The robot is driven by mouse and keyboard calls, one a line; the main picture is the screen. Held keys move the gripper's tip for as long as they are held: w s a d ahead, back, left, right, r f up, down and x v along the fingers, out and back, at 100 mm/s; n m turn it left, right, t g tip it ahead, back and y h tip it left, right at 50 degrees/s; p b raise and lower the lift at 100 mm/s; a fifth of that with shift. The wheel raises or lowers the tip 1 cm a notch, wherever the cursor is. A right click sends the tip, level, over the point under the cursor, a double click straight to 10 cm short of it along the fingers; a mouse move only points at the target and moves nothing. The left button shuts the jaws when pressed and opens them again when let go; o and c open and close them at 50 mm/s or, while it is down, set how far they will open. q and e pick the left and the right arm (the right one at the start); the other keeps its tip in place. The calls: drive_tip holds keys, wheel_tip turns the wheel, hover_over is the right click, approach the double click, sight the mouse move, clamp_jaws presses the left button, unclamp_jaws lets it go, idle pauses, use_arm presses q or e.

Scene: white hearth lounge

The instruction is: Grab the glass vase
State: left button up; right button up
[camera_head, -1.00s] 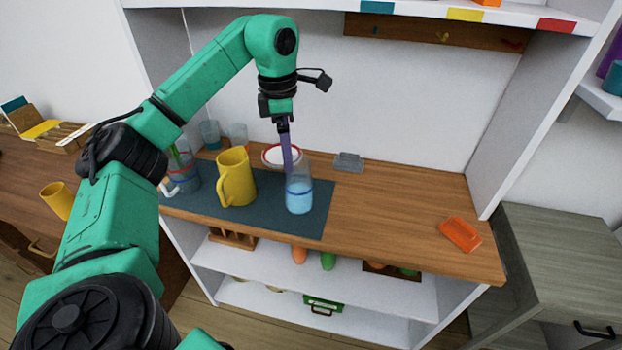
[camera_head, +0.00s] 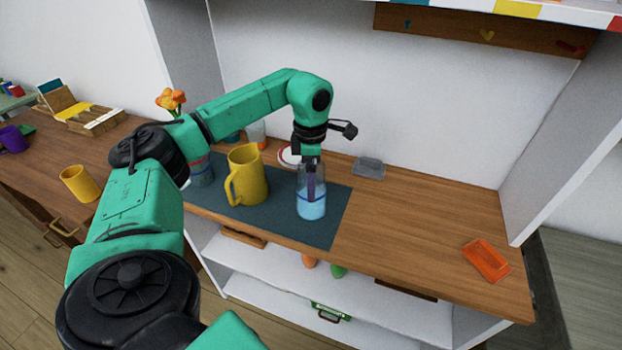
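A clear glass vessel with blue contents (camera_head: 312,207), the likely glass vase, stands upright on the dark mat, right of a yellow pitcher. My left gripper (camera_head: 312,178) points down right at this vessel, its lower part overlapping the vessel's upper part. A narrow purple piece runs down from the gripper and shows through the glass. I cannot tell whether it is inside or behind the glass, or whether the fingers are open or shut. Another glass vessel (camera_head: 203,174) with a coloured band stands at the mat's left, partly hidden by my arm. My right gripper is not in view.
The yellow pitcher (camera_head: 247,178) stands close left of the blue-filled glass on the dark mat (camera_head: 270,215). A red-rimmed plate (camera_head: 288,156) and grey block (camera_head: 369,168) lie behind. An orange tray (camera_head: 487,260) lies far right. The wooden top between is clear.

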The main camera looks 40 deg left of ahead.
use_arm(q)
drive_tip(key=shift+c, duration=1.2)
clamp_jaws()
drive_tip(key=shift+w, duration=0.1)
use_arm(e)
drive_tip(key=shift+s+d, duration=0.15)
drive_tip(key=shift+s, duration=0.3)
use_arm(q)
wheel_tip(320, 180, up, 28)
drive_tip(key=p, duration=1.2)
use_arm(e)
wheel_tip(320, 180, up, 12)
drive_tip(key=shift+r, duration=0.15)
